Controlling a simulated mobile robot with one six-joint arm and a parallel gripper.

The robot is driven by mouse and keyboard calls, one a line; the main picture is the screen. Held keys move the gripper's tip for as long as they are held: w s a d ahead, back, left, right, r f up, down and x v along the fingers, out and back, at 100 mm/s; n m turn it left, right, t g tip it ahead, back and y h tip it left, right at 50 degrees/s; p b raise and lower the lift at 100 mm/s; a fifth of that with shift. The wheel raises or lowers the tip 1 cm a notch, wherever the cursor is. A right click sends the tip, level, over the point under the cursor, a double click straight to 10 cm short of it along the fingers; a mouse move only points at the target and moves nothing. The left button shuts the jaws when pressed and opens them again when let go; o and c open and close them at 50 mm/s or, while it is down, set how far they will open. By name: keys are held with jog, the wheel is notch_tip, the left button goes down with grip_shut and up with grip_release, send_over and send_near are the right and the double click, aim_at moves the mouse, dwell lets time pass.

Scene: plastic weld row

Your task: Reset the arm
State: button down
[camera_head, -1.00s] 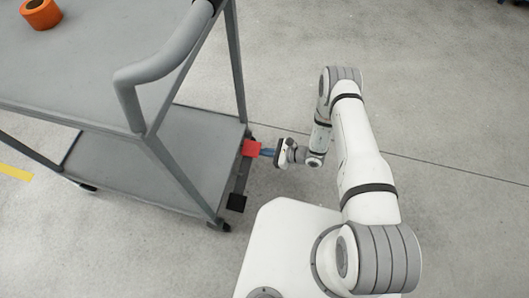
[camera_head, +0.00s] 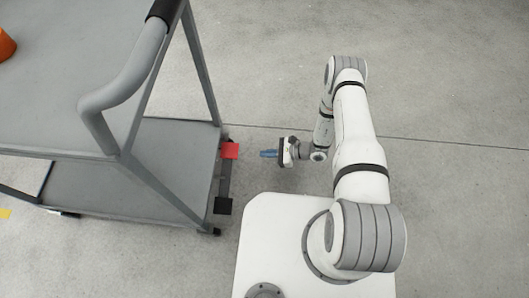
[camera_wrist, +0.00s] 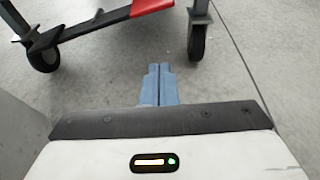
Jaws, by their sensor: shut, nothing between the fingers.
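My gripper (camera_head: 268,154) is at the end of my arm, to the right of a grey cart, with its blue fingers pointing left toward the cart. In the wrist view its blue fingers (camera_wrist: 160,84) are together, with nothing between them. Bare floor shows past the fingertips. A clear gap of floor lies between the fingertips and the red pad (camera_head: 230,151) at the cart's end.
The grey two-shelf cart (camera_head: 75,190) stands at the left, with a tubular handle (camera_head: 130,80) and a black pad (camera_head: 222,206) low at its end. Its caster wheel (camera_wrist: 197,42) shows in the wrist view. An orange roll (camera_head: 6,45) is on the top shelf. Floor behind my arm is clear.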

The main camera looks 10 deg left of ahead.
jog(key=shift+r, duration=0.1)
dwell(0.3)
jog(key=w+d+r+n+g+h+p, duration=0.2)
jog(key=r+n+p, duration=0.4)
jog(key=r, duration=1.6)
jog(key=w+d+r+n+g+h+p, duration=0.2)
jog(key=r+n+p, duration=0.35)
jog(key=r, duration=1.55)
jog(key=s+d+r+n+t+h+p, duration=0.2)
jog(key=s+d+r+p, duration=0.3)
jog(key=r, duration=0.9)
jog(key=s+d+r+n+t+h+p, duration=0.2)
jog(key=s+d+r+h+p, duration=0.2)
jog(key=r+p, duration=0.4)
jog(key=s+d+r+n+t+h+p, duration=0.2)
jog(key=s+d+r+h+p, duration=0.2)
jog(key=r, duration=1.6)
jog(key=s+d+p, duration=0.2)
jog(key=s, duration=0.1)
jog(key=shift+d+r+t+p, duration=0.3)
jog(key=shift+r+t+p, duration=0.1)
jog(key=shift+s, duration=0.1)
